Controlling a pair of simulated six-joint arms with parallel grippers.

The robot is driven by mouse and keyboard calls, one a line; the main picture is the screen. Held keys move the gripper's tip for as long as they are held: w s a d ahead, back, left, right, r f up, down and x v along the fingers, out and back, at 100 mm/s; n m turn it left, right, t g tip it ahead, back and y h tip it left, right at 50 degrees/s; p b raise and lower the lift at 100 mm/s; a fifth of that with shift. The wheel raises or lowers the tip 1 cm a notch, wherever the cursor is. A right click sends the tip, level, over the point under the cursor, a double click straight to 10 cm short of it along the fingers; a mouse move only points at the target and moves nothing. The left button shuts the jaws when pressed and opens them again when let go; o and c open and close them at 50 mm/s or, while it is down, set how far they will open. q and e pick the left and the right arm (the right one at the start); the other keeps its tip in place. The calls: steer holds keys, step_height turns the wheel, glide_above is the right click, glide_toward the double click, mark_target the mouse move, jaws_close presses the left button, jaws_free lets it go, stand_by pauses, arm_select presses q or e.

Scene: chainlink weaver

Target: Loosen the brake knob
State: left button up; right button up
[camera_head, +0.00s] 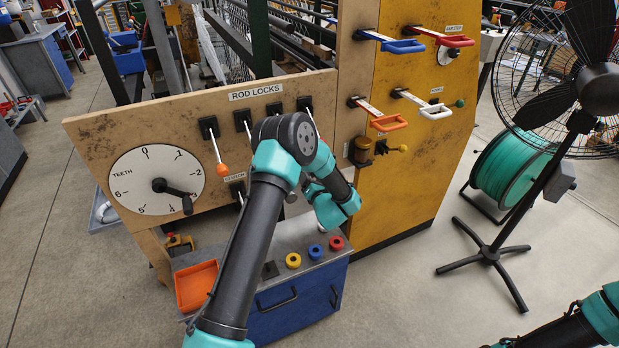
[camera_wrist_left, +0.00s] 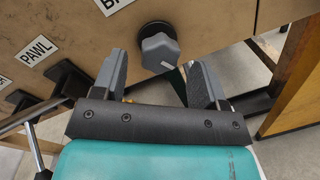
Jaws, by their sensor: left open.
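The brake knob (camera_wrist_left: 160,54) is a grey, lobed knob on a dark round mount on the tan panel, in the left wrist view. Beside it is a label cut off by the picture edge, with only its first letters showing. My left gripper (camera_wrist_left: 157,70) is open, with one finger on each side of the knob's line and the knob beyond the gap between them. I cannot tell whether the fingertips reach it. In the head view my left arm covers much of this part of the panel. Only part of my right arm shows at the lower right; its gripper is out of view.
A "PAWL" label (camera_wrist_left: 50,47) is left of the knob. The head view shows the teeth dial (camera_head: 145,165), an orange-tipped rod lock lever (camera_head: 222,168), a blue cabinet (camera_head: 300,300) with an orange tray (camera_head: 197,285), and coloured handles on the yellow panel (camera_head: 400,190). A fan (camera_head: 600,90) stands right.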

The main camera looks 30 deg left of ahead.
arm_select(q)
steer(key=v, duration=1.4)
steer(key=shift+d, duration=0.15)
steer(key=shift+s+f, duration=0.1)
steer(key=shift+f, duration=0.05)
steer(key=s+d+f+m+g+h, duration=0.2)
steer(key=s+f+m+h, duration=0.3)
steer(key=m, duration=0.6)
steer(key=s+d+f+m+g+h, duration=0.1)
steer(key=s+d+f+m+h, duration=0.1)
steer(key=f+m+h, duration=0.7)
steer(key=s+d+f+m+g+h, duration=0.1)
steer(key=s+m+g, duration=0.3)
steer(key=s+m, duration=0.4)
steer(key=s+d+f+m+g+h, duration=0.1)
steer(key=s+d+m+g+h, duration=0.1)
steer(key=s+m, duration=0.7)
steer(key=shift+s+d+g, duration=0.2)
steer(key=shift+d+g, duration=0.35)
steer(key=shift+g, duration=0.35)
steer(key=shift+f, duration=0.1)
steer(key=shift+c, duration=0.2)
